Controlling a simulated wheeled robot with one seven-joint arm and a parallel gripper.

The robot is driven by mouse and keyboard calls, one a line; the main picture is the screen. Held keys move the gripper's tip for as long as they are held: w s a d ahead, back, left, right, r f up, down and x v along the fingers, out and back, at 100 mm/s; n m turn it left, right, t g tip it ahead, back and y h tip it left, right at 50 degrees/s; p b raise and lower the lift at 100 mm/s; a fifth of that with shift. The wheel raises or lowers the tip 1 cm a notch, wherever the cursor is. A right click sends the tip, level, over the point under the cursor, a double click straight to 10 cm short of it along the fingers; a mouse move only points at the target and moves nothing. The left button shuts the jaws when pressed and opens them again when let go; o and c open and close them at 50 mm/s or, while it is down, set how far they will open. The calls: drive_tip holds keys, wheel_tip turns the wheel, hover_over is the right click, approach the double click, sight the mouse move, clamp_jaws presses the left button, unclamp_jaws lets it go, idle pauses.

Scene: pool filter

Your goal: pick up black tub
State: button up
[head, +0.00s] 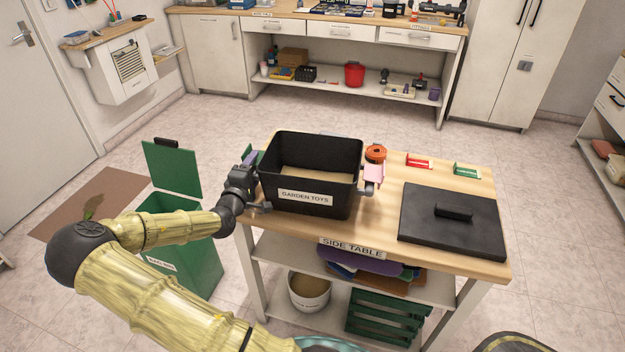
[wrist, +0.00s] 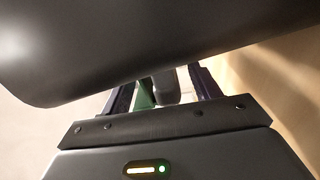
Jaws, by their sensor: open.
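The black tub (head: 335,203), labelled "GARDEN TOYS", stands upright and open-topped on the left part of the wooden side table (head: 385,240). A plain tan surface shows inside it. My gripper (head: 252,160) is at the tub's left side, close to its wall, with its fingers partly hidden behind the tub. In the wrist view the tub's dark underside or wall (wrist: 150,45) fills the top of the picture, and the two fingers of my gripper (wrist: 165,85) are spread apart beneath it. I cannot tell whether the fingers touch the tub.
An orange-topped item (head: 375,153) stands close to the tub's right. A black lid (head: 453,222) with a handle lies at the table's right. Red (head: 419,161) and green (head: 467,170) small labelled items lie at the back. A green bin (head: 180,240) with raised lid stands left of the table.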

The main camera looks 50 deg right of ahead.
drive_tip(key=shift+w+d, duration=0.15)
drive_tip(key=shift+d, duration=0.2)
drive_tip(key=c, duration=1.3)
